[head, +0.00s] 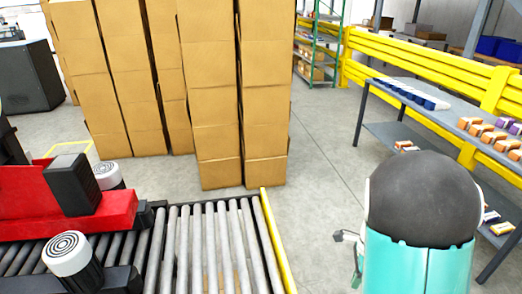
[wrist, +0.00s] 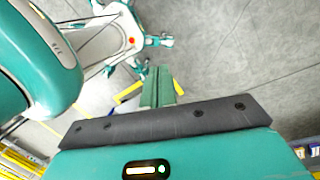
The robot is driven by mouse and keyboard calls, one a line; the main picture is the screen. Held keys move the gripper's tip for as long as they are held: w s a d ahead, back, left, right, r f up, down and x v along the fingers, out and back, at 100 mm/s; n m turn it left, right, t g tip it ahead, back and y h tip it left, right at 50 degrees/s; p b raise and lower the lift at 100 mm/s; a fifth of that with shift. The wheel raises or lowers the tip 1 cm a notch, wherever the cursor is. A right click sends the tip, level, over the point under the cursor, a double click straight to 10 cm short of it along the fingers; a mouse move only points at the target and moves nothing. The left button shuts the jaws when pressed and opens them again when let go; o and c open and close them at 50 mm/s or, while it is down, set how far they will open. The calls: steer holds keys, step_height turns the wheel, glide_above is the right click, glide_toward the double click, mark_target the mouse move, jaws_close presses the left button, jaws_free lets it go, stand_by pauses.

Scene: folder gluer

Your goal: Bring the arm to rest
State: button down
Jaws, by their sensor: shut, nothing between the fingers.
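My gripper (wrist: 159,75) shows in the wrist view, with its two green fingers together and nothing between them. The dark bar and teal housing behind the fingers fill the lower part of that view. Beyond the fingertips is grey floor, with my own white and teal body and legs at the upper left. In the head view, a teal and dark rounded part of my arm stands at the lower right. The fingers cannot be made out there.
A roller conveyor (head: 205,245) with a red machine part (head: 30,200) lies at the lower left. Tall carton stacks (head: 215,90) stand behind it. A grey table (head: 445,112) with small boxes stands at the right by a yellow rail (head: 420,58). Clear floor (head: 325,140) lies between.

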steer(key=s+a+r+n+t, duration=0.3)
steer(key=s+a+r+n, duration=0.3)
steer(key=r+n, duration=0.4)
steer(key=s+a+r+n+t+h, duration=0.1)
steer(key=s+a+r+n+t, duration=0.3)
steer(key=r+n, duration=0.7)
steer(key=shift+s+a+r+h, duration=0.3)
steer(key=shift+s+a+r, duration=0.85)
steer(key=shift+r, duration=0.5)
